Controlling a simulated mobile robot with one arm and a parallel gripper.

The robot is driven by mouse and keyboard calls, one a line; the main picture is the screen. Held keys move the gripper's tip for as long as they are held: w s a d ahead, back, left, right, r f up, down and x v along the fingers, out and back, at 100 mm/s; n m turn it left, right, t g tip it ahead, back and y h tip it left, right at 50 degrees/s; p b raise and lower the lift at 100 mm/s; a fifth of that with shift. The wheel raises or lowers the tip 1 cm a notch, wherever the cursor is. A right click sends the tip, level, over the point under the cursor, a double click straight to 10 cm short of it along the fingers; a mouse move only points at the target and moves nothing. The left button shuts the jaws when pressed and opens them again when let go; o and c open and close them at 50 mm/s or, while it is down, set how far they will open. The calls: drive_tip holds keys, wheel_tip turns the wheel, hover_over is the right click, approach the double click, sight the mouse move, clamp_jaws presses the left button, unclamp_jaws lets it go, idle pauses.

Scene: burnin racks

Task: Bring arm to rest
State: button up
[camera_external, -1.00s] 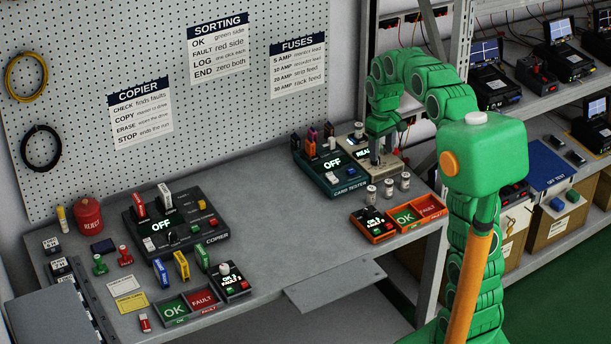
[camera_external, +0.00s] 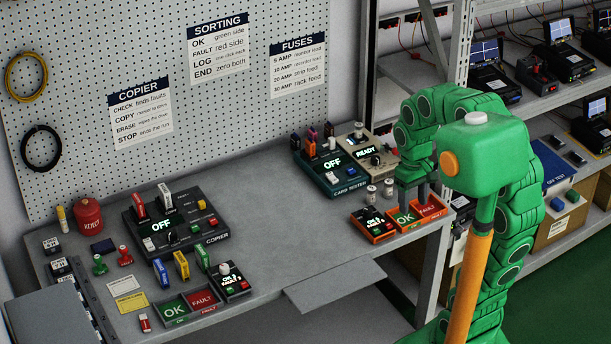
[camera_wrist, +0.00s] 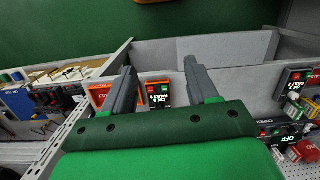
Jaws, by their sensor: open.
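My green arm stands at the right of the bench in the external view. My gripper (camera_external: 413,195) is above the right-hand OK/FAULT tray (camera_external: 445,212), near the bench's right end. In the wrist view my gripper (camera_wrist: 160,85) shows two grey fingers spread apart with nothing between them. Beyond the fingers are the orange tray (camera_wrist: 98,96) and the counter box (camera_wrist: 159,93). The fingertips partly overlap the tray in the external view, and I cannot tell their exact height above it.
The counter box (camera_external: 372,224) stands left of the tray. The card tester (camera_external: 330,173) and a beige unit reading READY (camera_external: 368,158) stand behind, with small cylinders (camera_external: 388,187) in front. The bench middle is clear. Shelving (camera_external: 545,95) with devices stands at right.

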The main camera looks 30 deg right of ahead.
drive_tip(key=s+a+f, duration=0.1)
drive_tip(key=s+f, duration=0.2)
drive_tip(key=s, duration=1.1)
drive_tip(key=shift+a+f+m, duration=0.2)
drive_tip(key=shift+a+m, duration=0.05)
drive_tip(key=shift+m, duration=0.15)
drive_tip(key=shift+c, duration=0.4)
drive_tip(key=shift+w, duration=0.1)
